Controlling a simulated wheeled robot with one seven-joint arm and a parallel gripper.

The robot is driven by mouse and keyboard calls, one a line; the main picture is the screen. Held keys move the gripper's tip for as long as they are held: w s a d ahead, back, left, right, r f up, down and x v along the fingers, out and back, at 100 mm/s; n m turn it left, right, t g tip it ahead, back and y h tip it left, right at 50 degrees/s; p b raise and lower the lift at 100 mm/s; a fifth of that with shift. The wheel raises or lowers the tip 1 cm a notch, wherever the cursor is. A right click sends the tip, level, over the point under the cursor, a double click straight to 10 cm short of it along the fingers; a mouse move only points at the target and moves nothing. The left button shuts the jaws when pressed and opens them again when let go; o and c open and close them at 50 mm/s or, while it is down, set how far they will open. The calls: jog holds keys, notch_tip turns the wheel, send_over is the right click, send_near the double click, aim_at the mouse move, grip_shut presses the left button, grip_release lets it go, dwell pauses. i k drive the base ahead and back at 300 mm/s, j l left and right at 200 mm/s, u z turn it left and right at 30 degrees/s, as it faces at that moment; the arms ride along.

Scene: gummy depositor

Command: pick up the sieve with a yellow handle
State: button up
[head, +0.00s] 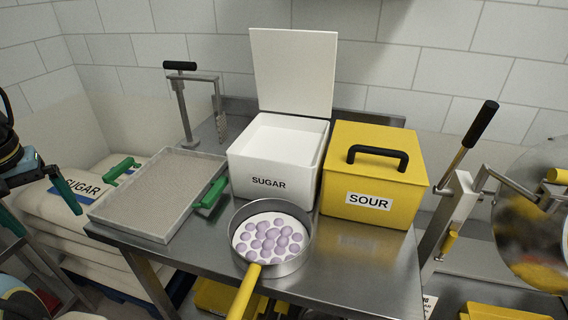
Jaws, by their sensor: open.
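The sieve (306,243) is a round metal pan with a yellow handle (244,291). It rests on the steel table near the front edge, in front of the white SUGAR box. Several round, pale purple gummies lie on a white layer inside it. The handle points toward me, past the table edge, and its end is cut off by the bottom of the picture. My gripper (48,220) is at the far left, open and empty, with green-tipped fingers. It is well apart from the sieve, beyond the grey tray.
A grey tray (112,221) with green handles lies left of the sieve. An open white SUGAR box (260,184) and a lidded yellow SOUR box (365,209) stand behind it. A lever press (184,113) stands at the back. The table (370,270) is clear right of the sieve.

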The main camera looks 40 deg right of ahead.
aim_at(268, 237)
jog(key=z, duration=1.55)
jog(key=k+j, duration=0.1)
jog(key=j, duration=0.25)
jog(key=k+j, duration=0.1)
jog(key=j, duration=0.2)
jog(key=k+j, duration=0.1)
jog(key=j, duration=0.25)
